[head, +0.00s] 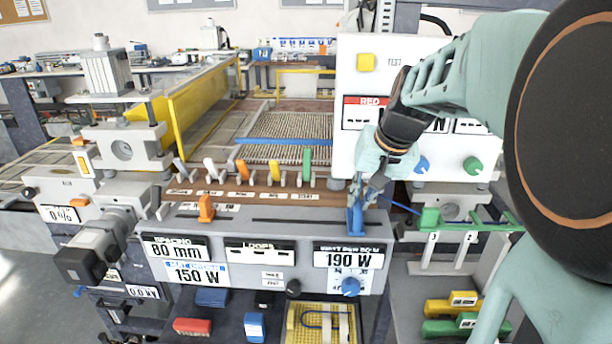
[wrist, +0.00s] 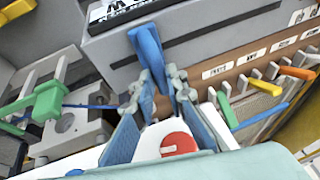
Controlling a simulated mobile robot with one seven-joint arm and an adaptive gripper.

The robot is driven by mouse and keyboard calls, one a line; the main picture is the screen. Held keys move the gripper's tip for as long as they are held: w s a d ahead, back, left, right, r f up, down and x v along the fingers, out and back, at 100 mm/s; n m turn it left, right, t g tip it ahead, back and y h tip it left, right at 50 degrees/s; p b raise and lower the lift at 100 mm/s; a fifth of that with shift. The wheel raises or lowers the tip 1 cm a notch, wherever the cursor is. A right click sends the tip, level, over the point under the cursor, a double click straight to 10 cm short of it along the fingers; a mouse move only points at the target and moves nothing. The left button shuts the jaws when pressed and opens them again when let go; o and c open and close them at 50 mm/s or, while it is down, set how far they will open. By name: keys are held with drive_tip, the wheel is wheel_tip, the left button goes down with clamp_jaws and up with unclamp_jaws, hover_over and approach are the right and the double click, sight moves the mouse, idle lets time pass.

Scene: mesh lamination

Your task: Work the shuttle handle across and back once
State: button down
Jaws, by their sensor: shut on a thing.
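A blue upright handle (head: 355,218) stands at the right end of the grey panel's top, near the right end of a dark slot (head: 300,221). My gripper (head: 359,191) comes down on it from above and is shut on its upper part. In the wrist view the blue handle (wrist: 147,48) sits between the fingertips (wrist: 160,80). An orange handle (head: 206,209) stands apart at the left of the panel top, by another slot. I cannot read a shuttle label on either handle.
A row of coloured levers (head: 240,172) stands behind the panel. A white box with buttons (head: 350,90) rises behind my gripper. A green clamp piece (head: 430,218) with a blue strand is to the right. The panel top between the two handles looks clear.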

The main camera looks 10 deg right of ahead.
drive_tip(key=shift+s+d, duration=0.2)
drive_tip(key=shift+d, duration=0.75)
drive_tip(key=shift+s+d, duration=0.15)
drive_tip(key=shift+d, duration=0.8)
drive_tip(key=c, duration=1.9)
unclamp_jaws()
drive_tip(key=shift+d, duration=0.15)
drive_tip(key=shift+c, duration=0.2)
drive_tip(key=shift+r, duration=0.1)
drive_tip(key=shift+s+r, duration=0.15)
drive_tip(key=shift+r, duration=0.15)
drive_tip(key=v, duration=0.6)
drive_tip(key=shift+s+r, duration=0.2)
drive_tip(key=shift+r, duration=0.1)
